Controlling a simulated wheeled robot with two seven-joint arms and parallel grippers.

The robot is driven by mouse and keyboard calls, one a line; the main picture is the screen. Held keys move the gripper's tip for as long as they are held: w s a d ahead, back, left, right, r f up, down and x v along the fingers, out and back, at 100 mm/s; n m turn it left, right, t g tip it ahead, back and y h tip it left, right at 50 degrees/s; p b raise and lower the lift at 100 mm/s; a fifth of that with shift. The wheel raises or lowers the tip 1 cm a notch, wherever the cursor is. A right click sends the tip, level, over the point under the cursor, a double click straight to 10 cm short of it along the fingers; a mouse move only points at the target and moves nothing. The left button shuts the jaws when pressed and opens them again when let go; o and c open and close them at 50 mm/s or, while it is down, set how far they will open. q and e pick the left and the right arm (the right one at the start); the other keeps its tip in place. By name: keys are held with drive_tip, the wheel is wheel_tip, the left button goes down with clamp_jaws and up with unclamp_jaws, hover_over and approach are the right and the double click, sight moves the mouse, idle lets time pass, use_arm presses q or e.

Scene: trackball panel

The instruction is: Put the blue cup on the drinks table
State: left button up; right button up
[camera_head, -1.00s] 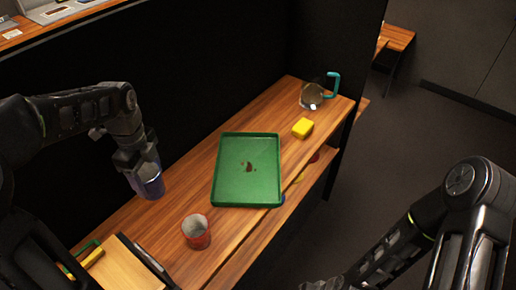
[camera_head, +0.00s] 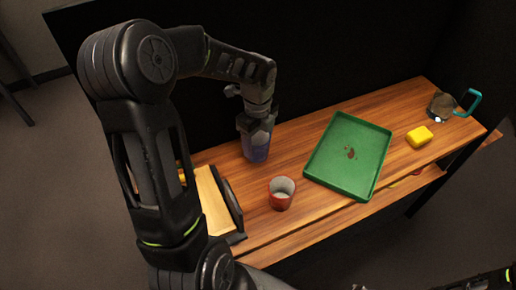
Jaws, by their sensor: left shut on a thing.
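The blue cup (camera_head: 256,149) is at the left part of the wooden table (camera_head: 300,226), near the dark back panel. My left gripper (camera_head: 257,128) comes down from above and is shut on the cup, its fingers covering the cup's upper part. Whether the cup's base touches the wood or hangs just above it, I cannot tell. My right arm (camera_head: 480,283) shows only a small dark part at the bottom right edge; its gripper cannot be made out.
A red cup (camera_head: 281,197) stands in front of the blue cup. A green tray (camera_head: 376,160) with dark brown stains lies to the right. Beyond it are a yellow block (camera_head: 419,137) and a glass jug (camera_head: 441,106) with a teal handle. A light wooden board (camera_head: 212,203) lies at left.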

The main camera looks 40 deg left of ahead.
use_arm(q)
drive_tip(key=shift+f, duration=1.85)
drive_tip(key=shift+f, duration=0.1)
drive_tip(key=shift+f, duration=0.15)
drive_tip(key=o, duration=1.5)
drive_tip(key=shift+r, duration=0.2)
wheel_tip(320, 180, up, 12)
drive_tip(key=shift+r, duration=0.1)
